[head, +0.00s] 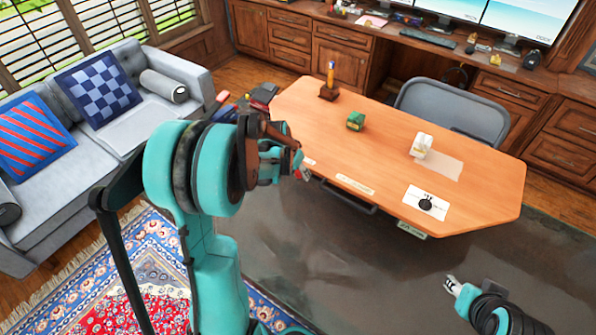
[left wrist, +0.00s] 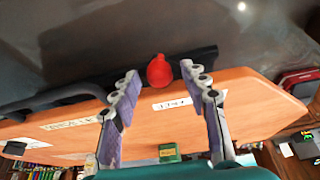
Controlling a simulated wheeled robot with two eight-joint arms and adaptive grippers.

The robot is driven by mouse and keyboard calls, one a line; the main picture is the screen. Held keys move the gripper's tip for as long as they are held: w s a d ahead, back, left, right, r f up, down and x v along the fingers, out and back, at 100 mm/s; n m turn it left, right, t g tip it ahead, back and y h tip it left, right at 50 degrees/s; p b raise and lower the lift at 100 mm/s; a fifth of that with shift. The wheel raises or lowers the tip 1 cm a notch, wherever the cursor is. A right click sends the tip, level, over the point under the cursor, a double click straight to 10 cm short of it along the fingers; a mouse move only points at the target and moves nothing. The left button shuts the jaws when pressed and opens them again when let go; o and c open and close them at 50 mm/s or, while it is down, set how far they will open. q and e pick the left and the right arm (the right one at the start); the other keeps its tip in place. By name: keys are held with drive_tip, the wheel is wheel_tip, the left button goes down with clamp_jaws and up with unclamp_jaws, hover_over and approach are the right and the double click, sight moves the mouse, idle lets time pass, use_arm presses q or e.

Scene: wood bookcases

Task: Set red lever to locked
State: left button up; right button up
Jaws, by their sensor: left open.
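A red rounded lever knob (left wrist: 158,71) shows in the left wrist view at the edge of the wooden table (left wrist: 230,95), beside a dark bar. My left gripper (left wrist: 160,75) is open, with one finger on each side of the knob in the picture; I cannot tell whether they touch it. In the head view my left gripper (head: 297,165) is at the table's left front edge, and my arm hides most of the lever there. A white label (left wrist: 172,104) lies on the tabletop close to the knob; its text is unclear. My right gripper (head: 453,284) is low at right, away from the table.
On the table stand a green box (head: 355,121), a white object (head: 422,146), a wooden stand (head: 329,90) and a paper with a black item (head: 426,203). A grey chair (head: 455,105) is behind it. A grey sofa (head: 130,135) is at left. Dark floor in front is clear.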

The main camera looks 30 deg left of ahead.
use_arm(q)
clamp_jaws()
drive_tip(key=shift+a, duration=0.1)
drive_tip(key=shift+s+a+m+g+h+b, duration=0.3)
drive_tip(key=shift+a+m+h, duration=0.15)
drive_tip(key=shift+a+m, duration=0.75)
drive_tip(key=shift+s+a+m+g+h+b, duration=0.25)
drive_tip(key=shift+a+m+h, duration=0.35)
drive_tip(key=shift+m, duration=1)
drive_tip(key=shift+s+a+m+g+h+b, duration=0.15)
drive_tip(key=shift+a+m+g+h, duration=0.2)
drive_tip(key=shift+a+m, duration=0.9)
drive_tip(key=shift+d, duration=0.2)
unclamp_jaws()
